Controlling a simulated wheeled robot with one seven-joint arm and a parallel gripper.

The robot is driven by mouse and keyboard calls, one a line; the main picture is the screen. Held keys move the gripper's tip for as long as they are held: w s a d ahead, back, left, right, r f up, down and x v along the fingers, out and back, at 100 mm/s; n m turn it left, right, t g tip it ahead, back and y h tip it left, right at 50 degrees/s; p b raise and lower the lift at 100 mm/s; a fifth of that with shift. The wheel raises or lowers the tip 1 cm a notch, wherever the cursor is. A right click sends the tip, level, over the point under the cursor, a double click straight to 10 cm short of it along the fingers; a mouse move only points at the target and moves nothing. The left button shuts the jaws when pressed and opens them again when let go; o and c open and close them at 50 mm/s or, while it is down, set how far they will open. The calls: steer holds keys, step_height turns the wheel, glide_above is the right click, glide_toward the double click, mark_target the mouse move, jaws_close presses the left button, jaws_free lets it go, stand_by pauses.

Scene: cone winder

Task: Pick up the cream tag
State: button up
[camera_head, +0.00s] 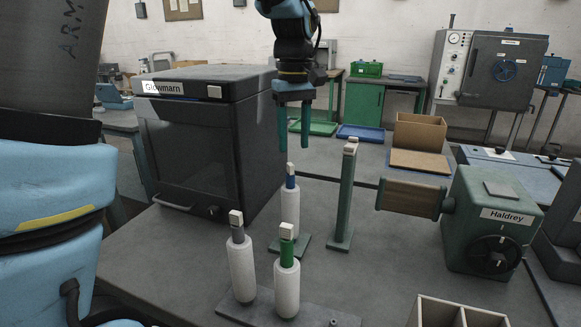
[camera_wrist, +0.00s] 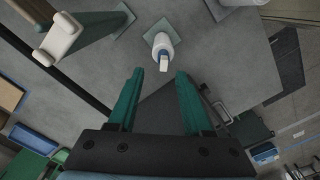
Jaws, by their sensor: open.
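Small cream tags top several spools. One cream tag (camera_head: 290,168) sits on the blue top of a white spool (camera_head: 290,204), which stands upright on a green base; the tag also shows in the wrist view (camera_wrist: 163,66). Other tags sit on a grey-topped spool (camera_head: 236,217) and a green-topped spool (camera_head: 287,230) in front. A pale cream piece (camera_head: 351,146) is on top of a green post (camera_head: 345,198), also in the wrist view (camera_wrist: 62,35). I cannot tell which tag is meant. My gripper (camera_head: 294,148) is open and empty, fingers pointing down near the blue-topped spool, apparently above it.
A dark cabinet marked Glowmarn (camera_head: 210,135) stands close on the left. A green winder marked Haldrey (camera_head: 492,222) with a brown roller stands right. A cardboard box (camera_head: 419,131) is behind. A divided box (camera_head: 455,312) is at the front edge.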

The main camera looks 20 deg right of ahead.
mark_target(290, 164)
steer(key=shift+w+a+f+p, duration=0.1)
steer(key=shift+f+p, duration=0.2)
steer(key=shift+f, duration=0.6)
steer(key=shift+s+a+f+p, duration=0.15)
steer(key=shift+f+p, duration=0.15)
steer(key=shift+f, duration=0.65)
steer(key=shift+w+a+f+p, duration=0.15)
steer(key=shift+f+p, duration=0.15)
steer(key=shift+f, duration=0.6)
steer(key=shift+c, duration=0.2)
jaws_close()
